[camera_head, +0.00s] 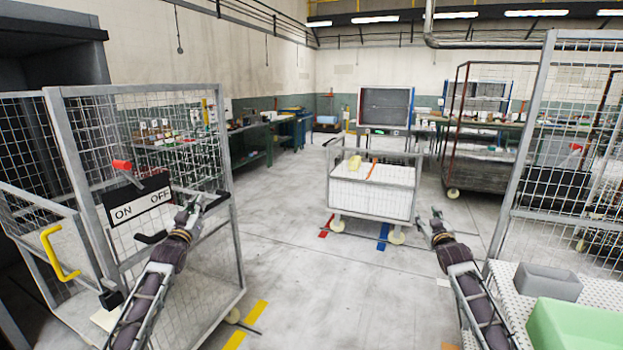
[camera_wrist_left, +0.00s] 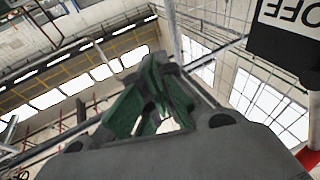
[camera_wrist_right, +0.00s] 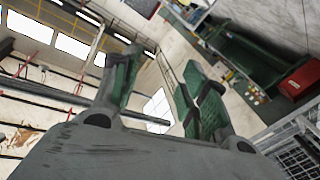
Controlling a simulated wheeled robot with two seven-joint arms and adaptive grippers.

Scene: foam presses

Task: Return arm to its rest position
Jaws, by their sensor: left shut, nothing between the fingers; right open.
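My left gripper (camera_head: 205,203) is raised in front of the mesh gate at the left of the head view, close to the ON/OFF sign. In the left wrist view its green-padded fingers (camera_wrist_left: 150,100) are together with nothing between them. My right gripper (camera_head: 434,219) is right of the middle in the head view, in front of the white cart and over open floor. In the right wrist view its fingers (camera_wrist_right: 155,95) are apart and empty. The black ON/OFF sign (camera_head: 138,203) with a red handle (camera_head: 122,165) is on the gate; the sign also shows in the left wrist view (camera_wrist_left: 288,35).
A mesh gate (camera_head: 218,155) with a yellow handle (camera_head: 60,255) stands at left. A white cart (camera_head: 370,199) stands mid-floor. At right are a mesh frame (camera_head: 520,150), a grey box (camera_head: 548,281) and a green block (camera_head: 575,327).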

